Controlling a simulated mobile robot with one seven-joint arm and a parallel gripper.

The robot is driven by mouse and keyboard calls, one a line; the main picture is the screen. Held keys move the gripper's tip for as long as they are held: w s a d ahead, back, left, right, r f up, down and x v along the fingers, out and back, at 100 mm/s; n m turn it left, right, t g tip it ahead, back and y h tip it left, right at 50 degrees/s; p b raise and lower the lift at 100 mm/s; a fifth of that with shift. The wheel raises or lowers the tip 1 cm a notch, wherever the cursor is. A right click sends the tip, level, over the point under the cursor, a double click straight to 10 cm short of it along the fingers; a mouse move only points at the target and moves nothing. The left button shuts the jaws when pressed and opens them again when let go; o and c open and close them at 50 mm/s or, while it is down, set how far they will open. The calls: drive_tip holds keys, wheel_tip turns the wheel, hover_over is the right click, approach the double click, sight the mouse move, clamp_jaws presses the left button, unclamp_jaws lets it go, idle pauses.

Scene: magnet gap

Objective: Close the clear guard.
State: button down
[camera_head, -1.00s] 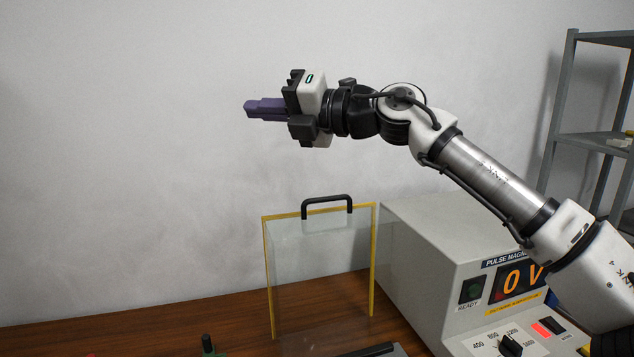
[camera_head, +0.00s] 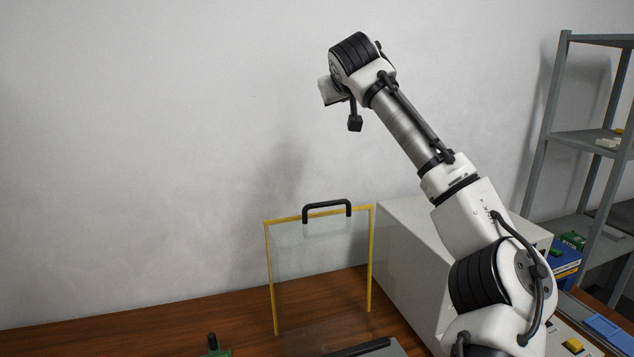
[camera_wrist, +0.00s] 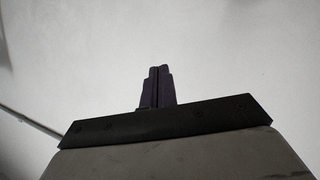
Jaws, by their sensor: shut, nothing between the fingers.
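The clear guard (camera_head: 320,262) stands upright on the wooden bench, a see-through pane with yellow edging along its top and sides. A black handle (camera_head: 326,205) is fixed on its top edge. My arm reaches above and to the right of the guard, and its wrist end is well above the handle, not touching it. My gripper's fingers are hidden behind the wrist in the head view. In the wrist view my gripper (camera_wrist: 156,86) shows two dark purple fingers pressed together, empty, with pale wall beyond. The guard is not in the wrist view.
A white instrument cabinet (camera_head: 415,255) stands right of the guard, partly behind my arm. A grey shelf rack (camera_head: 546,130) is at the far right, with a blue box (camera_head: 566,258) near it. A dark green part (camera_head: 213,345) sits at the front. Bench left of the guard is clear.

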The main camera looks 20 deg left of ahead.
drive_tip(key=s+a+f+g, duration=0.2)
drive_tip(key=s+f+g, duration=0.2)
drive_tip(key=f+g, duration=0.15)
drive_tip(key=g+p, duration=0.1)
drive_tip(key=g, duration=0.3)
hover_over(319, 218)
wheel_tip(319, 218, down, 4)
drive_tip(key=shift+h, duration=0.4)
drive_tip(key=f+p, duration=0.1)
drive_tip(key=f, duration=0.2)
drive_tip(key=f+p, duration=0.1)
drive_tip(key=f, duration=0.2)
drive_tip(key=w+f+p, duration=0.1)
drive_tip(key=f, duration=0.2)
drive_tip(key=shift+a+f+p, duration=0.15)
drive_tip(key=shift+a+p, duration=0.1)
drive_tip(key=shift+p, duration=0.15)
drive_tip(key=shift+s+d+f, duration=0.2)
drive_tip(key=shift+s, duration=0.25)
